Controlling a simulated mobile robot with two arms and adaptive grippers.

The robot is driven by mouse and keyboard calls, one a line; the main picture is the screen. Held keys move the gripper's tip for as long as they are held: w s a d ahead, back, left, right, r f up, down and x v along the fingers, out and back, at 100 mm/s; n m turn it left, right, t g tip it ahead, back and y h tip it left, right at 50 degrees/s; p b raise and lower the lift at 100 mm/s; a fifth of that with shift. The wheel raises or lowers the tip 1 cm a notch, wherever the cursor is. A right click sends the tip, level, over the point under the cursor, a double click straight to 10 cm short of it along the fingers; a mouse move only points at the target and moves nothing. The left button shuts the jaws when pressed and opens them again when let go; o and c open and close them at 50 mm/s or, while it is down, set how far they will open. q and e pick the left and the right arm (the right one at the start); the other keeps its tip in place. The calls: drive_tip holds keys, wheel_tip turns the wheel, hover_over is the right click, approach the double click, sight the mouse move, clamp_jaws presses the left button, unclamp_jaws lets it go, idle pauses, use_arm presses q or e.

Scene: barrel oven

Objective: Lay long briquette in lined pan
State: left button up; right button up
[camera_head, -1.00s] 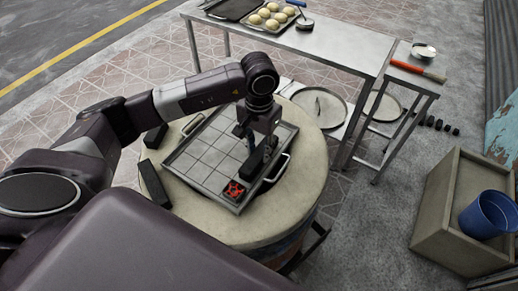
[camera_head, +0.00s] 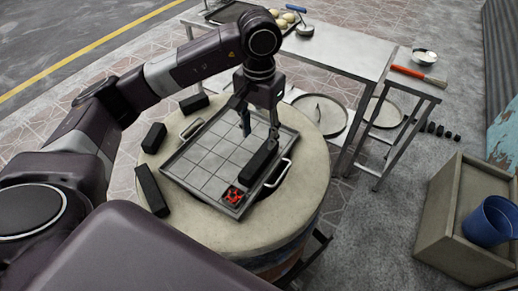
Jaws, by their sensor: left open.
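The lined pan (camera_head: 197,167) is a square grey tray with a grid of lines and two side handles, lying on the round barrel top. A long black briquette (camera_head: 259,162) lies in it along the right side. A small red-and-black piece (camera_head: 233,195) sits in the pan's near corner. My left gripper (camera_head: 259,133) is open above the far end of that briquette, with its fingers apart from each other. Whether a finger touches the briquette is unclear. My right gripper is not in view.
Other black briquettes lie on the barrel top (camera_head: 265,228) left of the pan: one near (camera_head: 152,190), one farther left (camera_head: 154,138) and one at the back (camera_head: 194,103). A metal table (camera_head: 350,47) with dough balls stands behind. A crate (camera_head: 440,215) with a blue bucket (camera_head: 490,221) stands right.

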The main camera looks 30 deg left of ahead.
use_arm(q)
drive_tip(key=shift+r, duration=1.65)
drive_tip(key=shift+r, duration=0.1)
